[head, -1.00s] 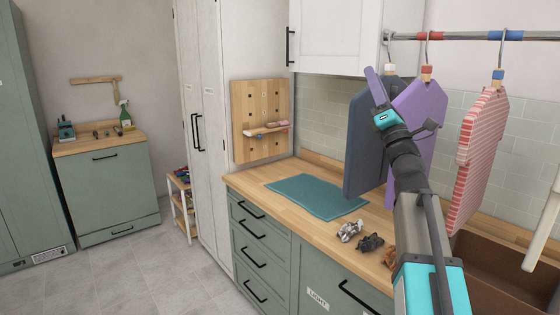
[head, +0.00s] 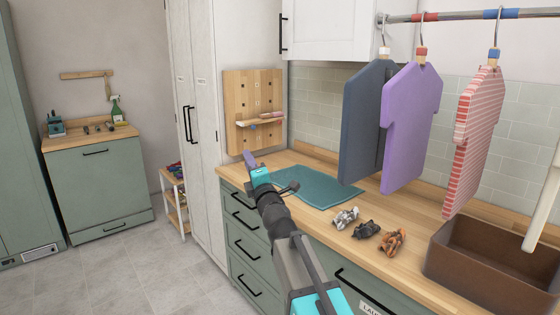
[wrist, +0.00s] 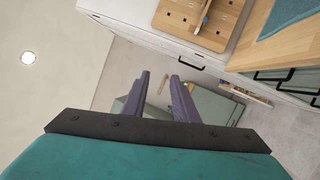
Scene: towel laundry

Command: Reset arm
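My gripper (head: 252,162) is in the middle of the head view, at the left end of the wooden counter, in front of the near edge of a teal mat (head: 318,191). In the wrist view, my gripper's two purple fingers (wrist: 160,80) stand apart with nothing between them. My arm reaches up and left from the bottom of the head view, clear of the hanging garments. It hides part of the counter edge and drawers.
A dark blue shirt (head: 364,120), a purple shirt (head: 410,125) and a red-striped garment (head: 472,140) hang from a rail (head: 455,15). Several small crumpled items (head: 366,230) lie on the counter (head: 400,208) beside a brown bin (head: 480,282). A pegboard (head: 240,90) hangs behind my gripper. Floor (head: 140,270) at left is clear.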

